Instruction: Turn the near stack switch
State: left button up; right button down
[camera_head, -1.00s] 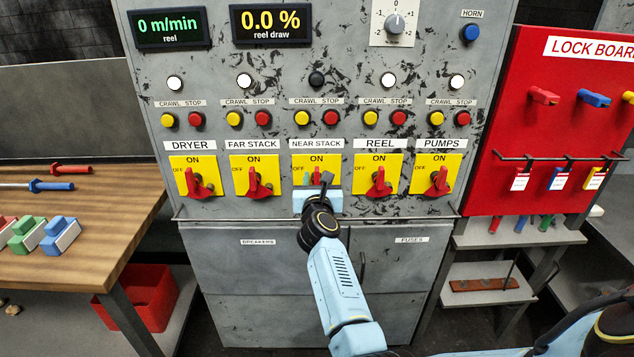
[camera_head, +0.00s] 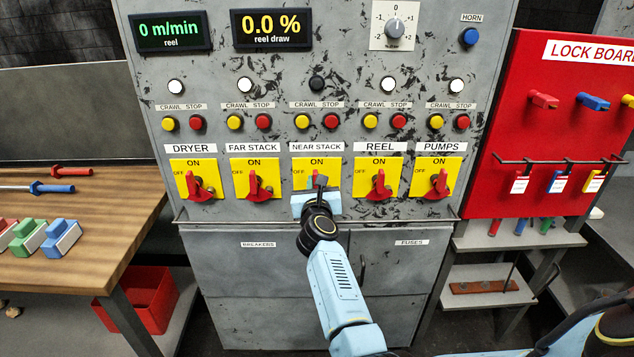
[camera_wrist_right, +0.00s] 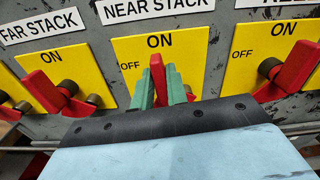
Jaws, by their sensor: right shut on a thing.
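The near stack switch has a yellow plate (camera_head: 317,167) marked ON and OFF, in the middle of the grey cabinet's switch row. In the right wrist view its red handle (camera_wrist_right: 157,78) stands roughly upright, its top toward ON. My right gripper (camera_wrist_right: 160,88) is shut on this handle, with a green finger on either side. In the head view my right gripper (camera_head: 318,186) covers most of the handle. My left gripper is not in view.
The far stack switch (camera_head: 258,183) and the reel switch (camera_head: 378,183) sit close on either side. Crawl and stop buttons are above. A wooden bench (camera_head: 100,230) stands left, and a red lock board (camera_head: 560,130) right.

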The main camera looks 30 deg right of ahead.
jog(key=shift+w+a+f+n+p, duration=0.2)
jog(key=shift+a+f+n+p, duration=0.4)
jog(key=shift+n, duration=2.15)
jog(key=shift+w+a+f+n+p, duration=0.1)
jog(key=shift+w+f+n+p, duration=0.2)
jog(key=shift+n+p, duration=1.6)
jog(key=shift+w+a+f+n+b, duration=0.1)
jog(key=shift+a+f+n+b, duration=0.3)
jog(key=shift+n, duration=3.25)
jog(key=shift+d+f, duration=0.1)
jog(key=c, duration=1.4)
grip_release()
